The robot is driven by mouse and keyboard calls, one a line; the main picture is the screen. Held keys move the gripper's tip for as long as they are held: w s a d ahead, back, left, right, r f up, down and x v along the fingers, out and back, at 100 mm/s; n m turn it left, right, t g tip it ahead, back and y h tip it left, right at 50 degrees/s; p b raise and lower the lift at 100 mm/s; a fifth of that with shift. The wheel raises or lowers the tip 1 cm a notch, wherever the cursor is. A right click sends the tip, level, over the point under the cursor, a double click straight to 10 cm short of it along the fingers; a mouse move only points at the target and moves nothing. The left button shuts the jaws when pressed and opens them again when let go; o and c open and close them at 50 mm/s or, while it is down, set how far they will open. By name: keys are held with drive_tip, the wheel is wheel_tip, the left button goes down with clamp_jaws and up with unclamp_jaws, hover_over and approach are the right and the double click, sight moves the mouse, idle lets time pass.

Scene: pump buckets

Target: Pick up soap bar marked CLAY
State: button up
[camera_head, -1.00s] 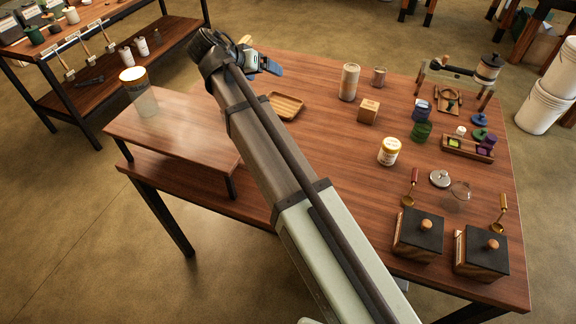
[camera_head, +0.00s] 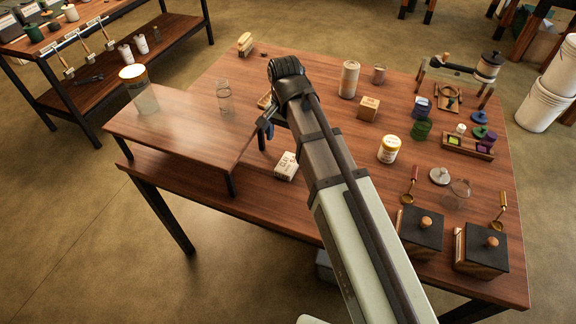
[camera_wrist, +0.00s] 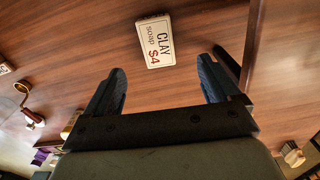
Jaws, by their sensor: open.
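The soap bar marked CLAY is a white block (camera_head: 286,166) on the wooden table, just right of the raised shelf's front leg. In the wrist view its label (camera_wrist: 155,42) reads "CLAY soap $4", and it lies ahead of my gripper, roughly in line with the gap between the fingers. My gripper (camera_wrist: 160,88) is open and empty, with its two dark blue fingers spread apart. In the head view my gripper (camera_head: 264,130) is above and behind the soap, partly hidden by my arm. The fingers do not touch the soap.
The raised wooden shelf (camera_head: 150,120) is close left of the soap, holding a lidded jar (camera_head: 140,92) and a clear glass jar (camera_head: 224,98). A white jar (camera_head: 388,150) stands to the right.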

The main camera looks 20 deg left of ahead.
hover_over(288, 163)
drive_tip(key=f, duration=0.6)
drive_tip(key=shift+s+a, duration=0.15)
drive_tip(key=shift+a, duration=0.1)
drive_tip(key=shift+w+d+f, duration=0.1)
drive_tip(key=shift+d+f, duration=0.05)
drive_tip(key=shift+f, duration=1.15)
drive_tip(key=shift+w+d+f, duration=0.1)
drive_tip(key=shift+f, duration=1.2)
drive_tip(key=shift+c, duration=0.3)
drive_tip(key=c, duration=1.2)
drive_tip(key=shift+o, duration=0.2)
drive_tip(key=shift+r, duration=0.1)
